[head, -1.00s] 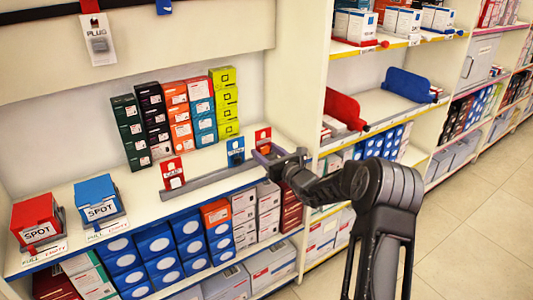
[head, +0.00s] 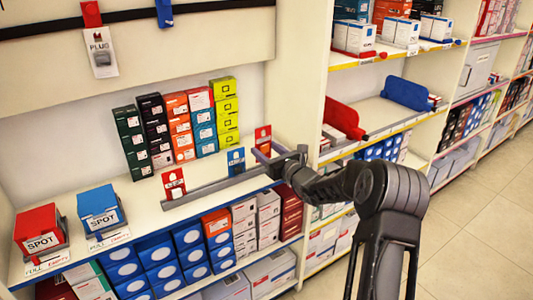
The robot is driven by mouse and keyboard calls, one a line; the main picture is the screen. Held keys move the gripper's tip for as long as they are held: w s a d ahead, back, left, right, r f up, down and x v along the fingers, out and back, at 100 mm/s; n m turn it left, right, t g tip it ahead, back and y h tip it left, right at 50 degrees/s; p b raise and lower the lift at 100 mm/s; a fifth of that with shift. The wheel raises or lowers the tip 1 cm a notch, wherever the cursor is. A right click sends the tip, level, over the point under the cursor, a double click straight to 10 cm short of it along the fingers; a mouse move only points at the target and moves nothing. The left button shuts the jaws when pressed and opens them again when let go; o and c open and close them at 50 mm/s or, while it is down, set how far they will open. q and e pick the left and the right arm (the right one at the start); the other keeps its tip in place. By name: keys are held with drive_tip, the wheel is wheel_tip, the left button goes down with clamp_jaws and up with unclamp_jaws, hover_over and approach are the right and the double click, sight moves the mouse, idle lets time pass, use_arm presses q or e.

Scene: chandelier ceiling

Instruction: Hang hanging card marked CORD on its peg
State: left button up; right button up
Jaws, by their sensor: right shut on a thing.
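A red card (head: 262,136) is in my right gripper (head: 264,154), at the right end of a grey rail (head: 215,187) on the lit shelf. The fingers cover its lower part, and its marking is too small to read. A blue card (head: 236,161) and another red card (head: 173,183) stand along the rail to the left. Above, a red peg (head: 91,14) bears a white hanging card marked PLUG (head: 101,52). A blue peg (head: 164,13) on the same dark bar has no card visible, but its top is cut off. My left gripper is not in view.
Stacked coloured boxes (head: 180,125) stand at the back of the shelf. A red SPOT box (head: 40,228) and a blue SPOT box (head: 100,208) sit at its left. A white upright panel (head: 302,85) is right of the bay. The air before the upper board is clear.

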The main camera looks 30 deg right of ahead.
drive_tip(key=shift+s, duration=0.1)
drive_tip(key=s+r, duration=0.1)
drive_tip(key=s, duration=0.8)
drive_tip(key=shift+s+r, duration=0.35)
drive_tip(key=shift+s, duration=0.05)
drive_tip(key=shift+a, duration=0.15)
idle(0.9)
